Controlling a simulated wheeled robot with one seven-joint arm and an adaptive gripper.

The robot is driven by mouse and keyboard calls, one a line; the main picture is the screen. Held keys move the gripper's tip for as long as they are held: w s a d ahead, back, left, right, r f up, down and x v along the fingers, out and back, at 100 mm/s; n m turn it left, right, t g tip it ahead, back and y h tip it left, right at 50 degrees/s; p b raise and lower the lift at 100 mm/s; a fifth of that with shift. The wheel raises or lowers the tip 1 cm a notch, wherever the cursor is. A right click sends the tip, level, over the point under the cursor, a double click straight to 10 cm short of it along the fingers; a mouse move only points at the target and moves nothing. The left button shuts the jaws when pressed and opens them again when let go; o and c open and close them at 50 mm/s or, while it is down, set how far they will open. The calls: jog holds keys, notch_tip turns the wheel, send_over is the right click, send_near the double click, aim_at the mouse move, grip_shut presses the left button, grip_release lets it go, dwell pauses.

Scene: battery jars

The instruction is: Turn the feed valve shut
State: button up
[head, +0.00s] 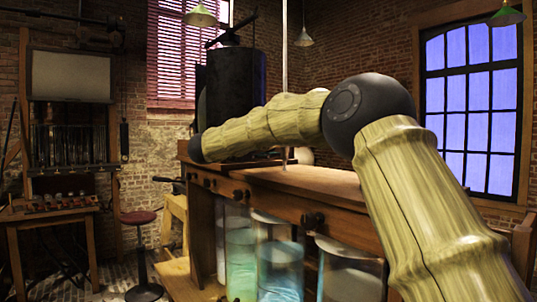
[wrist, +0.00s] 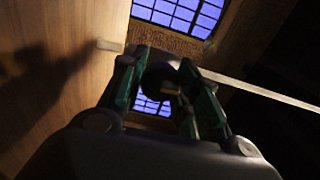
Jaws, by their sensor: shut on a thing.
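In the wrist view my gripper (wrist: 157,68) has its two green and dark fingers closed around a dark, rounded thing (wrist: 158,82), which looks like the feed valve's handle. Its shape is mostly lost in shadow, so how far it is turned cannot be told. In the head view my arm reaches left over the bench, and the gripper itself is hidden. I cannot tell from this view which one is the feed valve.
Large glass jars stand under the wooden bench (head: 340,181), one with green liquid (head: 240,262) and one bluish (head: 280,270). A dark cylinder (head: 236,88) stands behind my arm. A stool (head: 138,218) and a side table (head: 50,210) are at left, with open floor between.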

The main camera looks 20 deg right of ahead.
jog(key=shift+f, duration=0.3)
jog(key=o, duration=0.8)
jog(key=shift+d, duration=0.1)
jog(key=shift+c, duration=0.2)
jog(key=shift+o, duration=1.3)
jog(key=shift+s+d+r, duration=0.1)
jog(key=shift+s+d, duration=0.05)
jog(key=shift+d, duration=0.05)
jog(key=shift+a+r, duration=0.1)
jog(key=shift+a, duration=0.05)
jog(key=shift+a, duration=0.15)
jog(key=v, duration=1.1)
jog(key=shift+a, duration=0.3)
jog(key=shift+s+a, duration=0.1)
